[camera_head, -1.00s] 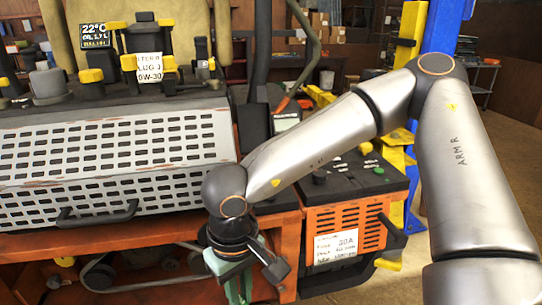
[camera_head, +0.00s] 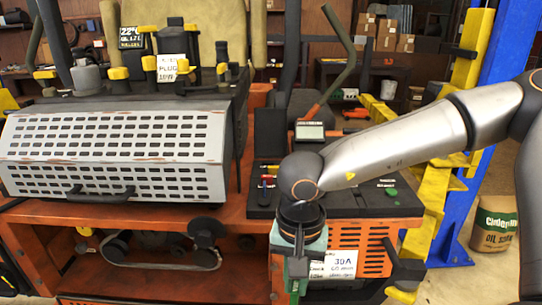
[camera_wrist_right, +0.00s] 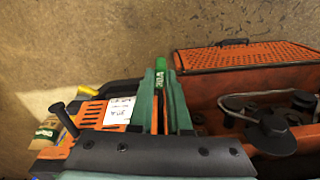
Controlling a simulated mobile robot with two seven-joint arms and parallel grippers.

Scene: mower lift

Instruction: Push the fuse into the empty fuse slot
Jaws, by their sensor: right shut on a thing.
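My right gripper (camera_head: 297,285) points down in front of the orange grille at the machine's right side. Its teal fingers are shut on a green fuse (camera_head: 296,287), whose lower end shows below them. In the right wrist view the green fuse (camera_wrist_right: 161,82) stands out between the two fingertips (camera_wrist_right: 160,95), with pale lettering on it. A dark panel with small red, yellow and blue pieces (camera_head: 267,184) lies on the deck just behind and left of my right wrist. I cannot make out the empty slot. My left gripper is not in view.
A white label reading 30A (camera_head: 334,265) is on the orange grille. A perforated pale hood (camera_head: 115,150) fills the left. A small display box (camera_head: 310,131) stands behind my wrist. A blue post (camera_head: 500,80) and a bucket (camera_head: 494,230) are at right.

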